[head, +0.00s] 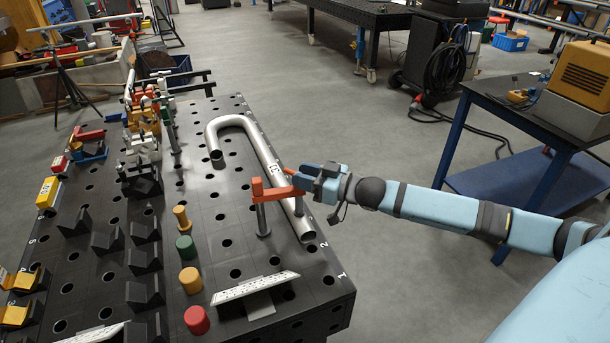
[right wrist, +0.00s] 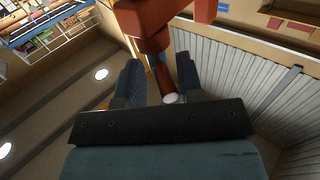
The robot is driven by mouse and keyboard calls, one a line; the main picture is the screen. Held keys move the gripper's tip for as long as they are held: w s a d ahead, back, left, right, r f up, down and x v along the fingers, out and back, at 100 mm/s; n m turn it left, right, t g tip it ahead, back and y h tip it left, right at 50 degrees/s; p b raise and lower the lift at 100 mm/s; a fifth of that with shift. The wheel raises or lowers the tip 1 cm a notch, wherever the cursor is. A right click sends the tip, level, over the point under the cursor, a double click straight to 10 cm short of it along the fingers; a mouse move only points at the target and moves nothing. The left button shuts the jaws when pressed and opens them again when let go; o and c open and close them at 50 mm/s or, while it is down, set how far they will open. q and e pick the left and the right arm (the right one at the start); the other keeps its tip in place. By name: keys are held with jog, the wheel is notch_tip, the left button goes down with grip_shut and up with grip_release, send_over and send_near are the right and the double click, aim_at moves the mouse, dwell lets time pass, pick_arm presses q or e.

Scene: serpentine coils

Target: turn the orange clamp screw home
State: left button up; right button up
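The orange clamp (head: 270,191) stands on a steel post near the right edge of the black perforated table (head: 222,275), beside and partly over the straight leg of a bent steel pipe (head: 258,148). My right gripper (head: 306,181) is at the clamp's right end, reaching in from the right. In the right wrist view, the dark red-orange screw handle (right wrist: 160,75) with a pale round end lies between my two fingers (right wrist: 162,85). The fingers are apart, with a gap at the left; contact at the right is unclear. The orange clamp body also shows there (right wrist: 150,18). My left gripper is out of view.
Yellow, green and red knobs (head: 187,247) and black V-blocks (head: 146,260) stand left of the pipe. A perforated bar (head: 255,288) lies near the front. More clamps crowd the far left. A blue-legged cart (head: 545,128) stands right, with open floor between.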

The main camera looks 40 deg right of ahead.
grip_shut()
dwell(1.0)
jog(key=shift+o, duration=1.5)
grip_release()
jog(key=v, duration=1.3)
jog(key=shift+s+d, duration=0.2)
jog(key=shift+s, duration=0.1)
